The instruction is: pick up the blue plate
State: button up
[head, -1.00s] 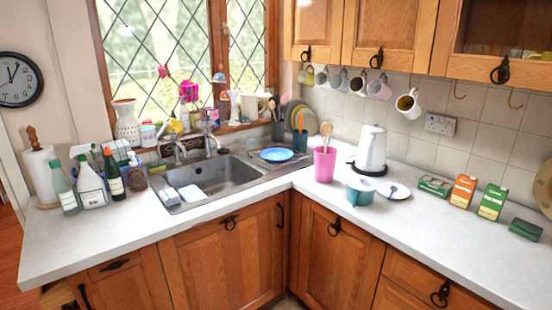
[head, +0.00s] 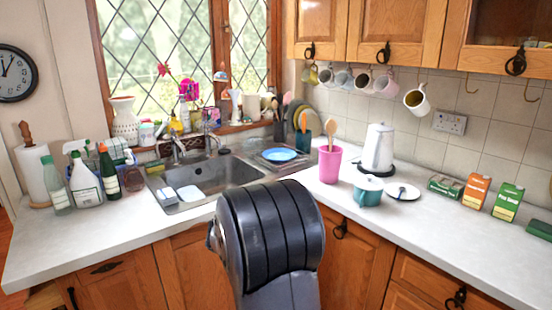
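The blue plate (head: 279,155) lies flat on the draining area at the right of the sink, in the head view. It is a small round plate, and nothing covers it. A dark, ribbed link of my own arm stands in the lower middle of the view, in front of the counter edge and below the plate in the picture. My gripper itself does not show, so I cannot see its fingers.
The metal sink (head: 215,180) is left of the plate. A pink cup (head: 329,165) with wooden utensils stands to its right, near a teal pot (head: 368,191) and a white kettle (head: 378,150). Spray bottles (head: 86,180) stand at the left. The front counter is mostly clear.

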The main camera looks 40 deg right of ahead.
aim_at(277, 155)
jog(key=i+l+u, duration=0.1)
jog(key=i+l, duration=0.75)
jog(key=i+l+u, duration=0.1)
jog(key=i+l, duration=0.7)
jog(key=l, duration=0.2)
